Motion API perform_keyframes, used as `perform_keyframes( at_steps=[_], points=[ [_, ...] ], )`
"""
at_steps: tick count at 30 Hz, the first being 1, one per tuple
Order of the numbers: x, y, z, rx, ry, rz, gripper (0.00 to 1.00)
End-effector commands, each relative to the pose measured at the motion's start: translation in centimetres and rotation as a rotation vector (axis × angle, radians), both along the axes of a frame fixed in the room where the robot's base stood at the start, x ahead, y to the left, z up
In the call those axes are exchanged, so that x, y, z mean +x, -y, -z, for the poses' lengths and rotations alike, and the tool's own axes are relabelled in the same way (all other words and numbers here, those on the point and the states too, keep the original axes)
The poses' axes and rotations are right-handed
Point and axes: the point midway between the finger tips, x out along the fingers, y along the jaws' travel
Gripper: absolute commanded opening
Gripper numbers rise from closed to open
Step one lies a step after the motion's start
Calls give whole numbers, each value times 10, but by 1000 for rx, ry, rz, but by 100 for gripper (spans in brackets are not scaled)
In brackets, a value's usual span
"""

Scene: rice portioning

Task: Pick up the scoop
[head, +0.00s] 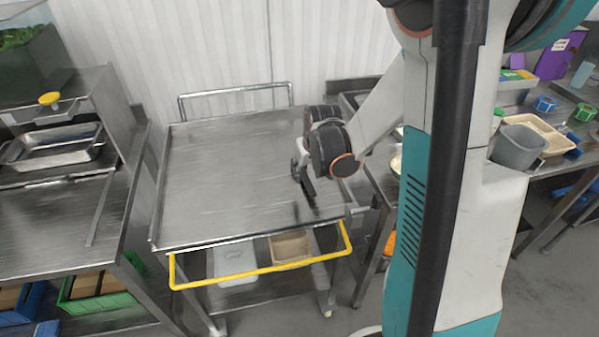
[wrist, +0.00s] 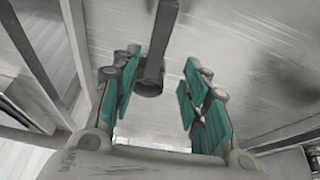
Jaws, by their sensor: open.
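In the wrist view a dark grey bar with a round, hollow-looking end, which looks like the handle of the scoop (wrist: 155,60), runs down from the top edge between my fingers. Its other end lies outside that view, so no bowl shows. My gripper (wrist: 162,62) is open, with one teal-padded finger on each side of the bar and a visible gap to each. In the head view my gripper (head: 304,182) is low over the right part of the steel cart top (head: 225,185). I cannot make out the scoop apart from the gripper there.
The rest of the cart top is bare. A yellow rail (head: 262,270) runs along its front, above a lower shelf with a white container (head: 233,262) and a tan one (head: 290,246). A steel counter with a metal tray (head: 55,150) stands left; a cluttered bench with a grey tub (head: 518,147) stands right.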

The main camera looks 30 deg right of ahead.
Motion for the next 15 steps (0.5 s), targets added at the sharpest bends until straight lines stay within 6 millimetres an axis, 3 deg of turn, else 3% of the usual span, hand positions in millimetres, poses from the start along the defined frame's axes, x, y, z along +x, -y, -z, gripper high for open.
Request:
perform_keyframes(
  at_steps=[7, 15],
  points=[
    [4, 2, 12, 0, 0, 0, 42],
    [17, 10, 48, 0, 0, -1, 42]
  ],
)
